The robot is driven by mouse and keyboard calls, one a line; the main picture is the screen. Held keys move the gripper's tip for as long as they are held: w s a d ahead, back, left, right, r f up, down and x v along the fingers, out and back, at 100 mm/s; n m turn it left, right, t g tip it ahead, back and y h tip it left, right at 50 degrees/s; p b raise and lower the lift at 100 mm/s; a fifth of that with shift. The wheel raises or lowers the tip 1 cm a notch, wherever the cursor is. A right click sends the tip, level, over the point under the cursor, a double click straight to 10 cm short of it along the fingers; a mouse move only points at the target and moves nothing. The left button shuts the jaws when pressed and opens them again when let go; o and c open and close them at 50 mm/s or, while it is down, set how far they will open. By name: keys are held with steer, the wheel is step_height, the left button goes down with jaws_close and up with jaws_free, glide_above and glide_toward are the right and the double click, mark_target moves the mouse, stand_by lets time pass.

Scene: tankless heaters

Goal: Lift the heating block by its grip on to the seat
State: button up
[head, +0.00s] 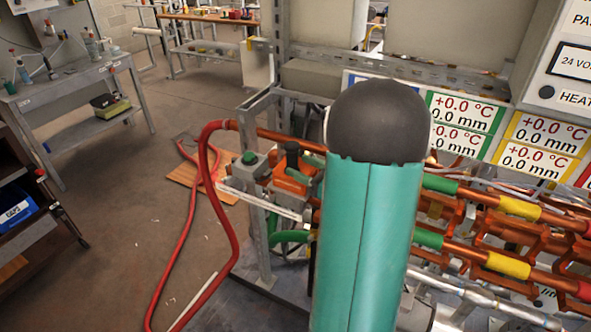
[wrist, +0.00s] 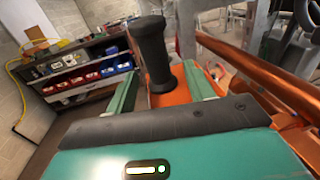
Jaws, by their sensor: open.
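The heating block is an orange body (head: 290,182) with an upright black grip (head: 291,155), left of my teal arm in the head view. In the wrist view the black grip (wrist: 153,50) rises from the orange block (wrist: 172,97), tilted slightly in the picture. My gripper (wrist: 160,72) is open, its two teal fingers on either side of the grip as seen there. I cannot tell whether either finger touches it. My arm hides part of the rig in the head view. I cannot make out the seat for certain.
Copper pipes with green and yellow bands (head: 520,208) run right of my arm. A red hose (head: 222,205) loops down to the floor at left. A metal frame post (head: 262,240) stands beside the block. Shelves with bins (wrist: 85,75) stand behind; open floor lies left.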

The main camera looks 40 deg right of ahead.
mark_target(296, 154)
steer(key=w, duration=0.2)
steer(key=w+a, duration=0.1)
steer(key=w, duration=0.1)
steer(key=shift+s, duration=0.1)
jaws_close()
steer(key=shift+r, duration=0.1)
steer(key=shift+r, duration=0.15)
step_height(296, 154, up, 3)
steer(key=shift+s+a+r, duration=0.1)
steer(key=shift+s+r, duration=0.05)
steer(key=shift+r, duration=0.05)
steer(key=s+a+r, duration=0.8)
steer(key=s+r, duration=0.1)
steer(key=s, duration=0.1)
steer(key=shift+s+a, duration=0.25)
steer(key=shift+a, duration=0.1)
